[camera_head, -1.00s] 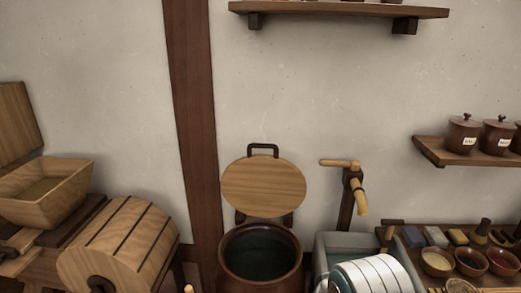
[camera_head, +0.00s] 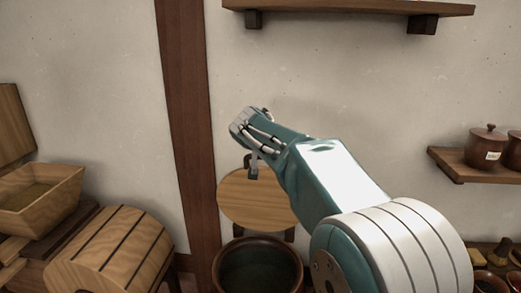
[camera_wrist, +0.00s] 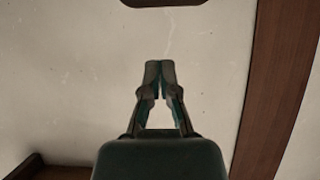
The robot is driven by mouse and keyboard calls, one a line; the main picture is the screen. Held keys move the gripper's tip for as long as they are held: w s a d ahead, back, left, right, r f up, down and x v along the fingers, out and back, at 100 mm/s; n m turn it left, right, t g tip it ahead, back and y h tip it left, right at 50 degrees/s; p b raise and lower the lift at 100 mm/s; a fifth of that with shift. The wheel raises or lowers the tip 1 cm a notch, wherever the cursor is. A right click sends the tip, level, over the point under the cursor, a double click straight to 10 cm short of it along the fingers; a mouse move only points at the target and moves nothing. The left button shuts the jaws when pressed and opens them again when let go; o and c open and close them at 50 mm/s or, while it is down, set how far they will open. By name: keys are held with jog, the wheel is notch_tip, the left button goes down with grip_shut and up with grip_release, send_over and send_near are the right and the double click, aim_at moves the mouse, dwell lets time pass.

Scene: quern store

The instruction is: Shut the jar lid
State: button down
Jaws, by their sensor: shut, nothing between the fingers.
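The round wooden jar lid (camera_head: 250,203) stands upright, open, behind the dark brown jar (camera_head: 222,272), whose mouth is uncovered. My arm hides the lid's right edge, and the dark handle on top of the lid is mostly hidden behind my gripper. My gripper (camera_head: 253,173) points down in front of the lid's top edge; I cannot tell whether it touches. In the wrist view my gripper (camera_wrist: 160,66) is shut and empty. A dark rounded shape at the top edge of that view may be the lid's handle (camera_wrist: 163,2).
A wooden post (camera_head: 185,130) runs up the wall left of the jar. A shelf (camera_head: 350,7) hangs above, and another shelf (camera_head: 475,168) with lidded pots is at right. A wooden drum (camera_head: 115,250) and a trough (camera_head: 40,198) stand at left. The wall around my gripper is bare.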

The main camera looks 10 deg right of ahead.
jog(key=shift+w+d+f, duration=0.2)
jog(key=shift+w+f, duration=0.8)
jog(key=shift+f, duration=0.05)
jog(key=shift+w+d+f, duration=0.2)
jog(key=shift+w+f, duration=0.75)
jog(key=shift+f, duration=0.05)
jog(key=shift+w+d+f, duration=0.2)
jog(key=shift+w+f, duration=0.8)
jog(key=shift+f, duration=0.05)
